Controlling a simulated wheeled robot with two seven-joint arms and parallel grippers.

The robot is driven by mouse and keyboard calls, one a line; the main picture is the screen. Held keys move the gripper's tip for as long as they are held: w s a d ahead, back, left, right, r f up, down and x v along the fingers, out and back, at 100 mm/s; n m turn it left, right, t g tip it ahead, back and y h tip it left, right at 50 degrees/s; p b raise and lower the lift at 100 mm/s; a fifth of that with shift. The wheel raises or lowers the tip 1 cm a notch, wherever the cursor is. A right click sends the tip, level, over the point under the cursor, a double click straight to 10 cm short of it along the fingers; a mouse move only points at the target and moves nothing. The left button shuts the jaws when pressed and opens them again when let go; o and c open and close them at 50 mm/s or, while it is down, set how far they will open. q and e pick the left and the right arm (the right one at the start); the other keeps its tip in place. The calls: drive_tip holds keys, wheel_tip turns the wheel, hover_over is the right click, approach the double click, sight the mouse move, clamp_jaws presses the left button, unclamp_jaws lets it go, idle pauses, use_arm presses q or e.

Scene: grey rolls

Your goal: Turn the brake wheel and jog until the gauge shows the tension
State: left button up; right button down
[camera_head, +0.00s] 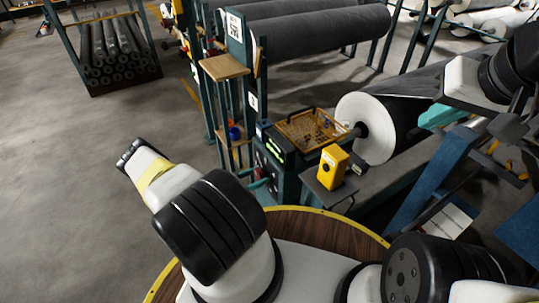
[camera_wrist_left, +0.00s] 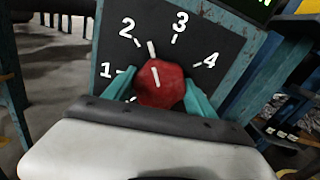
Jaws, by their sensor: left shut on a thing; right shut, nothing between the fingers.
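In the left wrist view, a red faceted knob (camera_wrist_left: 172,90) with a white line sits on a black dial plate (camera_wrist_left: 215,42) numbered 1 to 4. Its line points up and slightly left, between 2 and 3. My left gripper (camera_wrist_left: 165,82) is shut on it, one teal finger on each side. The head view does not show this grip clearly. A small green display (camera_head: 277,156) is on the post's control box; its reading is too small, and it is cut off in the wrist view.
A wicker basket (camera_head: 311,130) with small items is behind the yellow box. A large dark roll with a white end (camera_head: 362,125) lies beyond it. A round wooden top (camera_head: 300,226) is in front. A rack of dark rolls (camera_head: 115,55) stands far left; floor at left is clear.

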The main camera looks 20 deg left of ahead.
use_arm(q)
drive_tip(key=shift+n, duration=0.5)
drive_tip(key=o, duration=1.4)
drive_tip(key=v, duration=0.8)
